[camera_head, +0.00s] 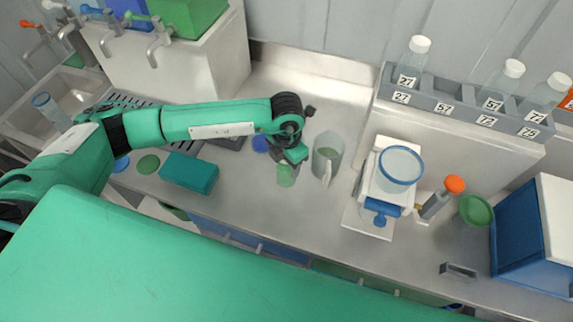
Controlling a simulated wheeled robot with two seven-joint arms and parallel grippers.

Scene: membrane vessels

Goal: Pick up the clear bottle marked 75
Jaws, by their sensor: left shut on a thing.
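A clear bottle with a white cap (545,95) stands at the right end of the grey rack (457,103), at the slot marked 75; its own tag is small and hard to read. Two similar clear bottles stand in the rack, one marked 27 (412,62) at the left end and one (503,84) beside the rightmost bottle. My left gripper (291,158) is far to the left of the rack, low over the counter. It appears shut on a small pale green, see-through thing (286,177); the fingers are partly hidden. My right gripper is out of view.
A clear jug (327,157) stands close to the right of my left gripper. The rack stands on a raised ledge (460,150).

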